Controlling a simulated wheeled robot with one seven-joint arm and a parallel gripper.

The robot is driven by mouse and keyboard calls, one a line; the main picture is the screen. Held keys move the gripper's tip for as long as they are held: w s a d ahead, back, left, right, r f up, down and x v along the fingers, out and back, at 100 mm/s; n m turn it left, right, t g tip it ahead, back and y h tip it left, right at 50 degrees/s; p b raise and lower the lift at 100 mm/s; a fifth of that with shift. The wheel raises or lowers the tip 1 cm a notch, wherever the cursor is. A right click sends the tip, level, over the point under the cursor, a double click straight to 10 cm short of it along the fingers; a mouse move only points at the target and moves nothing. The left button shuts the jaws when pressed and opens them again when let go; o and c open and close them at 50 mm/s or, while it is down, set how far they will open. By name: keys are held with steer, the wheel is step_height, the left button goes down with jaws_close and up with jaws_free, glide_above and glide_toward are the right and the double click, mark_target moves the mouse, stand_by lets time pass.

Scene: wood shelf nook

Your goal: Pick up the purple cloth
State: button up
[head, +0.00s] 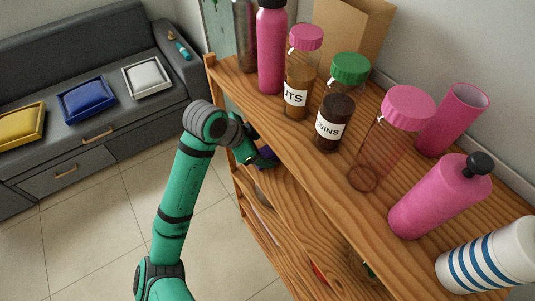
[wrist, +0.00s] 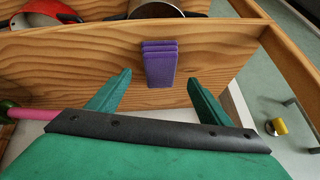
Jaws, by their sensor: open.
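The purple cloth (wrist: 160,66) is a small folded stack lying on a wooden shelf board, ahead of my gripper in the wrist view. My gripper (wrist: 159,80) is open, with one green finger on either side of the cloth's line and nothing between them. The fingertips appear short of the cloth or near its close edge; the exact gap is hard to tell. In the head view my gripper (head: 257,157) reaches into the shelf below the top board and is partly hidden. A dark purple patch shows beside it, too small to identify surely.
The top board (head: 345,188) holds a nuts jar (head: 297,98), a raisins jar (head: 333,132), an empty jar (head: 378,150) and pink bottles (head: 440,200). A red pan (wrist: 45,14) and a metal pot (wrist: 155,8) stand beyond the cloth. Open floor (head: 105,215) lies left.

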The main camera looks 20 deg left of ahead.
mark_target(267, 152)
steer(key=x, duration=0.3)
steer(key=shift+w+f, duration=0.1)
steer(key=shift+f, duration=0.1)
steer(key=c, duration=1.2)
steer(key=shift+r, duration=0.2)
steer(key=shift+r, duration=1.45)
steer(key=shift+s+a+r, duration=0.1)
steer(key=shift+s+r, duration=0.1)
steer(key=shift+s, duration=0.05)
steer(key=s+a, duration=0.3)
steer(key=s, duration=0.2)
steer(key=s+a, duration=0.3)
steer(key=s, duration=0.2)
steer(key=s+a, duration=0.3)
steer(key=s, duration=0.1)
steer(key=shift+s+a, duration=0.1)
steer(key=shift+s, duration=0.3)
